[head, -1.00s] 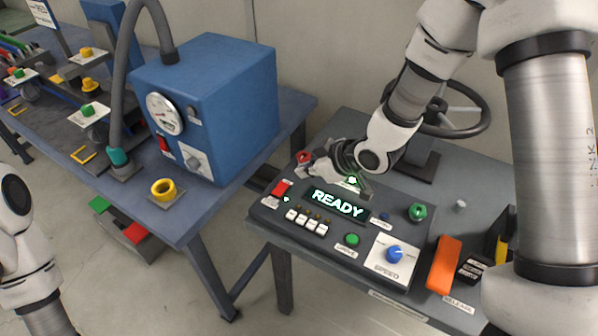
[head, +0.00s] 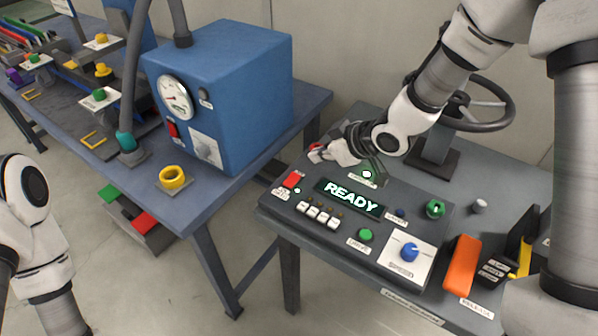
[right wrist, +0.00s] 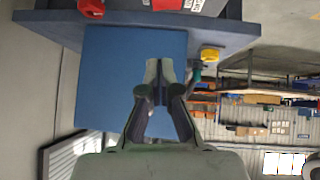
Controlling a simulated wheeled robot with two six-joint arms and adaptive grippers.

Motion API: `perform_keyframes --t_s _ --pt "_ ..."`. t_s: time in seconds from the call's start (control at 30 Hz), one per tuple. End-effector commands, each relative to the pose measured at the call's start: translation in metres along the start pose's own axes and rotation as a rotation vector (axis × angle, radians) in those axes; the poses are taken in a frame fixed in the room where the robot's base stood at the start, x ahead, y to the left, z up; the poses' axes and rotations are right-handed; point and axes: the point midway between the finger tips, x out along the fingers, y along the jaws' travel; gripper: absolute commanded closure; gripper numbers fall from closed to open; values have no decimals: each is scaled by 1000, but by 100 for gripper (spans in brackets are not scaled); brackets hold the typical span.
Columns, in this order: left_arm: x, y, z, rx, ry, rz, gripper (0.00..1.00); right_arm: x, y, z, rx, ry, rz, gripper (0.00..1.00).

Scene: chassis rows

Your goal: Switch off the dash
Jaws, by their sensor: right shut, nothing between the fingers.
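The dash (head: 335,237) is a dark grey sloped console on the right-hand table. Its display (head: 349,197) is lit and reads READY. A red knob (head: 313,147) at the far left corner is partly hidden by my right gripper (head: 318,154); a red knob also shows in the right wrist view (right wrist: 91,8). My right gripper is shut and empty, above the far left part of the dash. My left gripper is out of view.
A steering wheel (head: 490,123) stands behind. A blue box (head: 225,90) stands on the left table, across a gap.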

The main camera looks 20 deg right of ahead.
Motion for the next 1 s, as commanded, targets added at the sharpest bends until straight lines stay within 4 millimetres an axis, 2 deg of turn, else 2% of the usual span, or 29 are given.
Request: perform_keyframes --t_s 0.43,0.5,0.7,1.0 --pt "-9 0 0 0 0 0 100 93 -2 1 -2 -2 -3 100" --pt "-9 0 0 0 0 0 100 101 -1 13 3 -2 -3 100" --pt "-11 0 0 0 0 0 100 116 -1 27 1 0 -2 100" --pt "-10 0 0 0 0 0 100 117 -1 28 0 1 -1 100"
